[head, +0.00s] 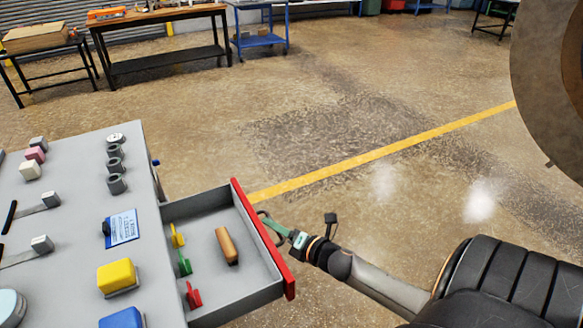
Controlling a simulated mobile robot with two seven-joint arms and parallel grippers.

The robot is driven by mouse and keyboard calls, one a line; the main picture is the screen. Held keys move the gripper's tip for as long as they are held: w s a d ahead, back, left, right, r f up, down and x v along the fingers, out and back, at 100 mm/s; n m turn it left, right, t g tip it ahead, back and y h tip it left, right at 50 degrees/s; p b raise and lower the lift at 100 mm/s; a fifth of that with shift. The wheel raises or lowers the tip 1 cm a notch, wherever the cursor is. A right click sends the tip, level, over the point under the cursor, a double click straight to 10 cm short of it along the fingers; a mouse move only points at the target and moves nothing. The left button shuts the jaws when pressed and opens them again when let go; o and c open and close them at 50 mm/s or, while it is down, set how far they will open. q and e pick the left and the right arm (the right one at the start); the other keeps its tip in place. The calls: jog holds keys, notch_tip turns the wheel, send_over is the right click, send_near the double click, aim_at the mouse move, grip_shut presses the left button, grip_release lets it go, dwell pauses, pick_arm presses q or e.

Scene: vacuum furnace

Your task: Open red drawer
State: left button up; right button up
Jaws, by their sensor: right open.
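The red drawer (265,239) stands pulled out from the right side of the grey control panel (75,210). Its front is red and its inside is grey. Inside lie a brown cylindrical piece (227,246) and small yellow (177,236), green (184,263) and red (193,295) pieces. My right gripper (271,224) is at the outer face of the red front, near its upper middle, with its jaws open. The drawer handle is not clearly visible there, and I cannot tell whether the fingers touch it. My left gripper is out of view.
The panel top carries a yellow button (117,278), a blue button (122,318), knobs and levers. A large round metal part (545,80) stands at the upper right. Workbenches (160,50) and a blue cart (258,38) are far back. The floor between, crossed by a yellow line (390,149), is clear.

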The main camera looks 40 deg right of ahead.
jog(key=v, duration=1.2)
jog(key=shift+s, duration=0.1)
